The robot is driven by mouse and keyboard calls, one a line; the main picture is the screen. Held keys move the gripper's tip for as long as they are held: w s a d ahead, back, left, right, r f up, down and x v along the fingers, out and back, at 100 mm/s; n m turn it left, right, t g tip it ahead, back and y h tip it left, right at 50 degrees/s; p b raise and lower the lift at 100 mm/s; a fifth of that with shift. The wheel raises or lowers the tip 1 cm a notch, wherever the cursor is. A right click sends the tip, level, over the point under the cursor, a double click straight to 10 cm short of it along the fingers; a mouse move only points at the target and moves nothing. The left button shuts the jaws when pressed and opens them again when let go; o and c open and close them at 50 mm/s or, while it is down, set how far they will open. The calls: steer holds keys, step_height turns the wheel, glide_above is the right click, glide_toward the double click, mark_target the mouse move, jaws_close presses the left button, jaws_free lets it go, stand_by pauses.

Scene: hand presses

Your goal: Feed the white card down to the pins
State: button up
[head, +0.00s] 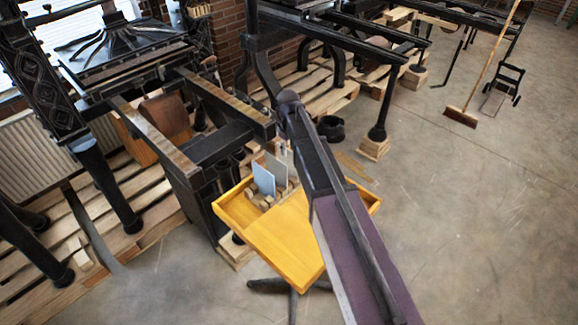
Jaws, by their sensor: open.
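A pale blue-white card (264,180) stands upright on the yellow wooden table (282,240), toward its back. A greyish-beige panel (276,168) stands close behind it, to the right. Small wooden blocks (262,200) sit at the foot of the card. Pins cannot be made out at this size. My gripper (286,155) hangs from the far end of my arm, just right of and above the card. It is open, but my arm hides much of it, and I cannot tell whether it touches the panel.
Black hand presses (120,45) stand on wooden pallets (150,200) behind and left of the table. A press rail (222,102) ends close to my arm. A broom (460,117) and a small black trolley (503,83) stand far right.

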jaws_close()
steer(key=shift+r, duration=0.2)
steer(key=shift+r+p, duration=1.3)
steer(key=shift+p, duration=0.2)
steer(key=shift+r+p, duration=3)
steer(key=shift+p, duration=0.05)
